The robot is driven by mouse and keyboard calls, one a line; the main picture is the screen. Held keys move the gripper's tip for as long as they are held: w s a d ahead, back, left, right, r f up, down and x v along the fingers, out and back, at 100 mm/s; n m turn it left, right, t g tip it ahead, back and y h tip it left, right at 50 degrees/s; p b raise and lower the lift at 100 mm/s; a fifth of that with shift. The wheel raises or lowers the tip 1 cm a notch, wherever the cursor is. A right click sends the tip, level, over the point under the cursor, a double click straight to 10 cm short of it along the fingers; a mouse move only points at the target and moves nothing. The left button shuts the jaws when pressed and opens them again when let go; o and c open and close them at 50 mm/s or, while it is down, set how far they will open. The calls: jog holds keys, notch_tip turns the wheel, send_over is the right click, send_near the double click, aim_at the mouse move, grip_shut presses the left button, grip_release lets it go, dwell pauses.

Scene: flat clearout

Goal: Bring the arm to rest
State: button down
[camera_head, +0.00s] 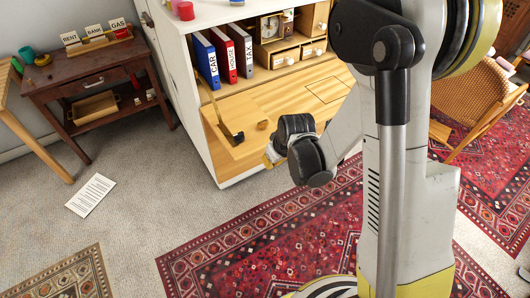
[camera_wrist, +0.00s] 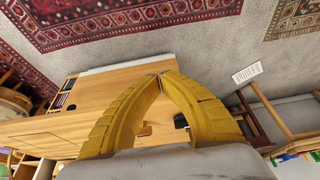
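My gripper (camera_wrist: 163,75) shows in the wrist view as two yellow fingers arching inward. Their tips meet, with nothing visible between them. In the head view my gripper (camera_head: 269,158) is mostly hidden behind the dark wrist joint. My arm is bent, with its wrist in front of the cabinet's lowered wooden flap (camera_head: 262,108). The flap also shows beyond the fingers in the wrist view (camera_wrist: 105,92). I cannot tell the exact gap between the gripper and the flap.
A paper sheet (camera_head: 90,195) lies on the grey carpet. Red patterned rugs (camera_head: 255,240) cover the floor near my base.

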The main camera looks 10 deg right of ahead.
jog(key=shift+s+d+r, duration=0.1)
jog(key=shift+s+d, duration=0.05)
jog(key=shift+s, duration=0.25)
jog(key=s+d+r+m+t, duration=0.1)
jog(key=s+r, duration=0.2)
jog(key=r, duration=0.5)
jog(key=s+d+r+m, duration=0.1)
jog(key=s+d+r, duration=0.1)
jog(key=r, duration=0.5)
jog(key=s+d+r+m+t+h, duration=0.1)
jog(key=s+d+r+m+t, duration=0.1)
jog(key=s+r, duration=0.6)
jog(key=s, duration=0.2)
jog(key=shift+s+r+h, duration=0.2)
jog(key=shift+s+h, duration=0.1)
jog(key=shift+s, duration=0.1)
